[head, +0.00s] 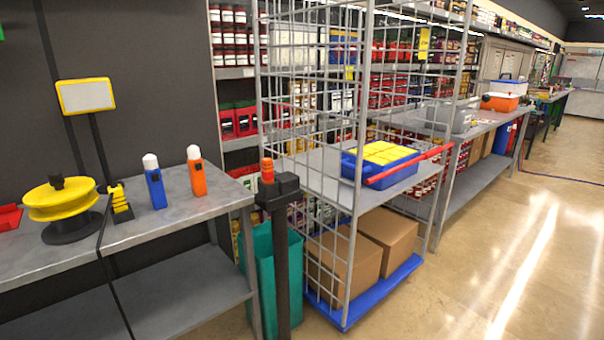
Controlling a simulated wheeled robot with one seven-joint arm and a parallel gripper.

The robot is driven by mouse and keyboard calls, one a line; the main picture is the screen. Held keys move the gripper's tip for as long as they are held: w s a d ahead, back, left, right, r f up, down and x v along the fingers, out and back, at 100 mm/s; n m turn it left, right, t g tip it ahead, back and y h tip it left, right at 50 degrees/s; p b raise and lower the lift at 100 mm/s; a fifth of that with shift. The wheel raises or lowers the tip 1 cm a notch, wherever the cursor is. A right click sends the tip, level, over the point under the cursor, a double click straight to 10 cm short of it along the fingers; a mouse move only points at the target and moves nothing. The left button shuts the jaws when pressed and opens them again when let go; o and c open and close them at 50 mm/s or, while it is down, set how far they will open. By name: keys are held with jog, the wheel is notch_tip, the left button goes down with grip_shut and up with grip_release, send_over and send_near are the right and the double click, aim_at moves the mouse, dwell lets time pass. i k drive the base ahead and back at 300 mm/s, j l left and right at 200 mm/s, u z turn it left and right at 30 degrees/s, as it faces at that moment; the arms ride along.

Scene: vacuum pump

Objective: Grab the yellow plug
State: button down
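A small yellow and black piece (119,203) stands on the grey workbench (185,213) at the left, just right of a yellow reel (62,213) on a black base. It is the thing that looks most like the yellow plug, but it is too small to be sure. A black cable (101,258) passes close to its left side and hangs over the bench's front edge. My gripper is not in view.
A blue bottle (157,190) and an orange bottle (198,180) with white tops stand right of the yellow piece. A dark post (282,260) with an orange top stands before a wire cage trolley (362,120). Floor at the right (480,270) is clear.

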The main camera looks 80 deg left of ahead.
aim_at(119, 203)
jog(key=u, duration=3.5)
jog(key=i+j+z, duration=0.15)
jog(key=i+j, duration=0.2)
jog(key=i+j+z, duration=0.2)
jog(key=i+j, duration=0.15)
jog(key=i+j+z, duration=0.15)
jog(key=i+j, duration=0.15)
jog(key=j, duration=0.15)
jog(key=i+j+z, duration=0.2)
jog(key=j, duration=0.3)
jog(key=i+l, duration=0.05)
jog(key=i, duration=0.05)
